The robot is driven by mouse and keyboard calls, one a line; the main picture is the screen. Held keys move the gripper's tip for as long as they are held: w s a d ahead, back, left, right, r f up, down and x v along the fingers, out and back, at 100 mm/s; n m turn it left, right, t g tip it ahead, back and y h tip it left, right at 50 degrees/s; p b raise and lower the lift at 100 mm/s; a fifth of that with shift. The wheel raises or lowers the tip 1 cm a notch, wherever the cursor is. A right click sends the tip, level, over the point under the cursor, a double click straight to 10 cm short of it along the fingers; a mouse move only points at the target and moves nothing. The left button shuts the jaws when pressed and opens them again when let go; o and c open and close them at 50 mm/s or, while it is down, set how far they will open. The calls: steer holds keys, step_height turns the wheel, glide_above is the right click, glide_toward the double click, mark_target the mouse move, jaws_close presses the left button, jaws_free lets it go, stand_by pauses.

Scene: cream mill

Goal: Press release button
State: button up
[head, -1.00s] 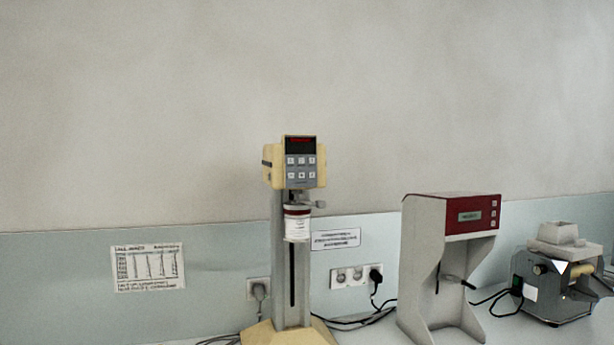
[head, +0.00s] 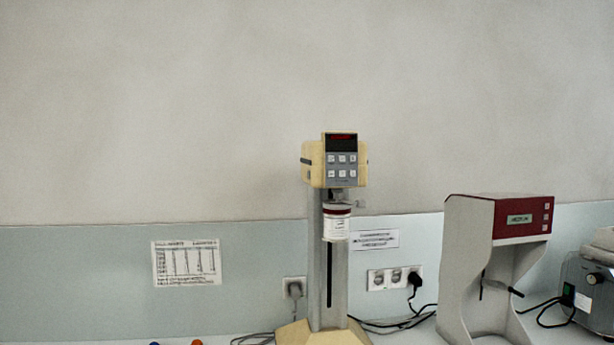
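A cream mill (head: 322,260) with a yellow head stands upright on the bench, a little right of the middle in the head view. Its control panel (head: 341,160) faces me, with a red lit display (head: 342,141) above two rows of small grey buttons (head: 342,166). Which button is the release button I cannot tell at this size. A white jar with a dark red band (head: 336,223) sits under the head, in front of the grey column. My gripper is not in view.
A grey and red machine (head: 499,215) stands to the right, with another grey machine (head: 590,285) cut off at the right edge. Black cables (head: 400,320) run from wall sockets (head: 391,278). An orange round thing (head: 196,342) and a blue one show at the bottom edge.

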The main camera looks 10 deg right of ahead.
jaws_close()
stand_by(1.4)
